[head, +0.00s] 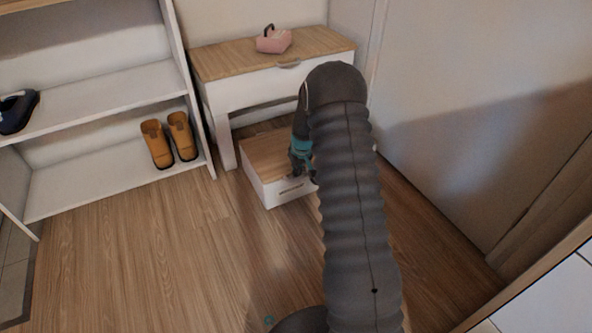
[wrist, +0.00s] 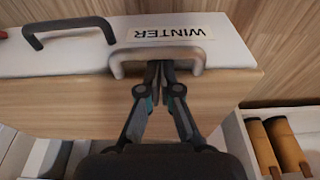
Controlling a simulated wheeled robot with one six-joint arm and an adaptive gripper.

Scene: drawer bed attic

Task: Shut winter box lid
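The winter box (head: 290,192) is a low white box with a wood-coloured top, standing on the floor under a bench in the head view. The wrist view shows its white face with an upside-down WINTER label (wrist: 168,33), a pale handle (wrist: 130,60) and the wood top (wrist: 75,98). The top looks flat, but I cannot tell whether it is fully closed. My gripper (wrist: 161,68) has its fingertips together at the pale handle's bar; contact is unclear. In the head view my gripper (head: 302,160) is over the box's front, and my arm hides the box's right part.
A white bench (head: 270,88) with a wood top stands over the box and carries a pink item (head: 273,40). A shelf (head: 110,98) with tan boots (head: 157,145) is on the left. A dark handle (wrist: 70,24) is beside the label. The floor in front is clear.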

